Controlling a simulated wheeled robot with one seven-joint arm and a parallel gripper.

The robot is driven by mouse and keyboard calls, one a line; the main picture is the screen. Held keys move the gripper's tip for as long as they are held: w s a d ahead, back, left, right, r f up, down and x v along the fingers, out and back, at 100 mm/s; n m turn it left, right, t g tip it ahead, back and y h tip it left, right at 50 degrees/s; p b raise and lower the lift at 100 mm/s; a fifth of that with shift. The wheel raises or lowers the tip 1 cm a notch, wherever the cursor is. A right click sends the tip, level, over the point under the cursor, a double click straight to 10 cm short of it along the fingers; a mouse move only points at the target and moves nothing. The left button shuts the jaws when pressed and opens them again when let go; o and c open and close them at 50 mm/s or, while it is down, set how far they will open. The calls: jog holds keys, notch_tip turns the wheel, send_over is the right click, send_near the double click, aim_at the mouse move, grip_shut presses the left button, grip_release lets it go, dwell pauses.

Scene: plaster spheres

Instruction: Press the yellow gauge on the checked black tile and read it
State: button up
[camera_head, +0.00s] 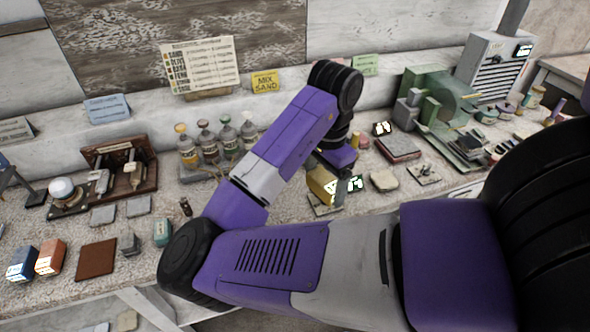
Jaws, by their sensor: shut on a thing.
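The yellow gauge (321,186) is a small boxy block near the middle of the bench, with a bright display (355,184) at its right side. My gripper (338,172) comes down from above and is shut on the gauge; the fingertips are partly hidden. A small tile (322,210) shows below the gauge near the bench's front, but my arm covers part of it. I cannot make out a check pattern on it, nor whether the gauge touches it. The display is too small to read.
Several bottles (206,141) stand left of my arm. A dark red block (398,148), a pale slab (384,180) and another small tile (424,173) lie to the right. A green-guarded machine (447,95) stands further right. Orange (50,258) and blue (23,261) boxes stand at the left.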

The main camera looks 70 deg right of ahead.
jog(key=w+a+f+n, duration=1.2)
jog(key=a+f, duration=0.2)
jog(key=f, duration=0.1)
jog(key=w+a+f+n, duration=1.2)
jog(key=a+f, duration=0.3)
jog(key=f, duration=0.1)
jog(key=shift+w+f+n, duration=0.15)
jog(key=shift+w+n, duration=0.05)
jog(key=shift+n, duration=0.1)
